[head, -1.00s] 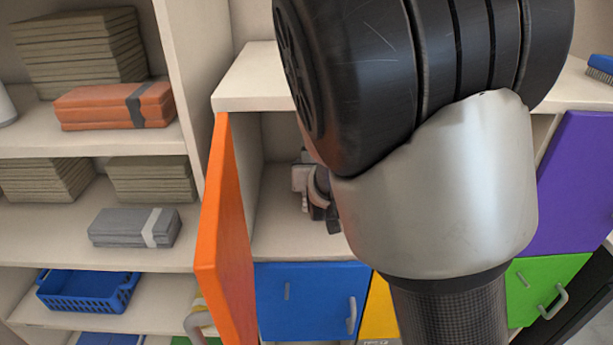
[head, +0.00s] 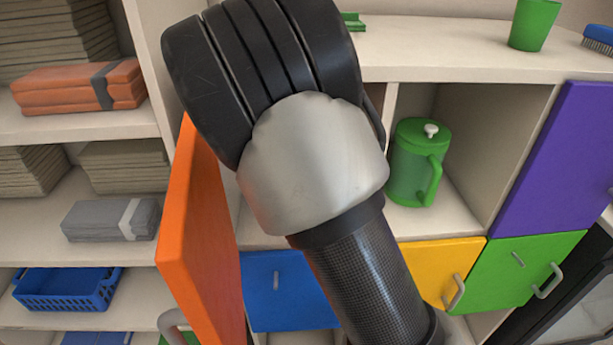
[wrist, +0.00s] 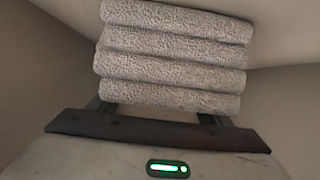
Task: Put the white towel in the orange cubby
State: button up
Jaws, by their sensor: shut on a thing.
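The white towel (wrist: 175,55) shows in the wrist view as a folded, pale grey-looking stack of thick layers. My gripper (wrist: 157,113) is shut on its near edge, with a finger at each side. Beige surfaces surround the towel there. In the head view the orange door (head: 200,240) stands open at the left of its cubby. My arm covers most of the orange cubby (head: 262,236), and only a strip of its floor shows. The towel and my gripper are hidden behind the arm in that view.
A green pitcher (head: 411,170) stands in the open compartment right of my arm. Blue (head: 285,300), yellow (head: 440,268), green (head: 520,265) and purple (head: 560,165) doors are closed or nearly so. Left shelves hold folded stacks and a blue basket (head: 68,290).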

jog(key=shift+r, duration=0.15)
jog(key=o, duration=0.8)
jog(key=shift+f, duration=0.25)
jog(key=o, duration=0.4)
jog(key=shift+r, duration=0.1)
